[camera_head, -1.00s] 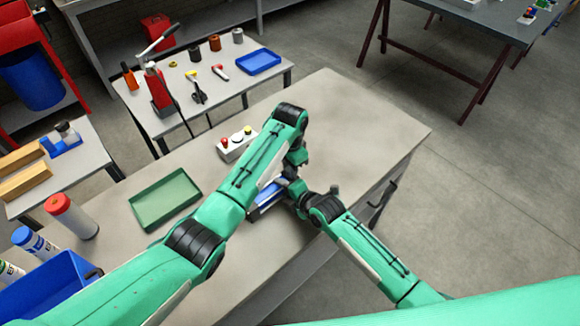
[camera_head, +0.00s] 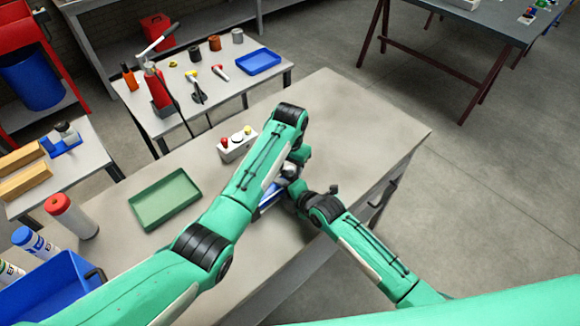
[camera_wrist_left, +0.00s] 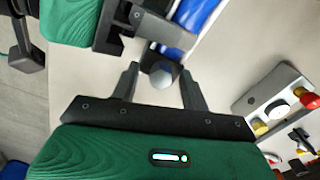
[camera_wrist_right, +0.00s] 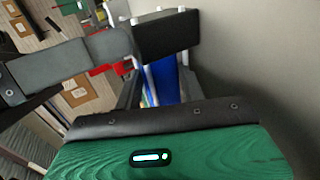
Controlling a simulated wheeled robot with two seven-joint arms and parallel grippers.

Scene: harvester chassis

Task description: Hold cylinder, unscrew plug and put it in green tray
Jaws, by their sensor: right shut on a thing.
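A blue cylinder (camera_head: 270,198) with a dark square end block is above the near bench, partly hidden by my left arm in the head view. My right gripper (camera_wrist_right: 161,75) is shut on the blue cylinder (camera_wrist_right: 164,84). A light grey plug (camera_wrist_left: 161,76) is at the cylinder's dark end in the left wrist view. My left gripper (camera_wrist_left: 160,70) is open, with one finger on each side of the plug and visible gaps. In the head view both gripper tips are largely hidden. The green tray (camera_head: 134,211) lies on the bench to the left and looks empty.
A white box with coloured buttons (camera_head: 237,149) stands on the bench behind my left arm. A red-topped container (camera_head: 88,228) and a blue bin (camera_head: 70,275) are at the left. The bench's right part is clear.

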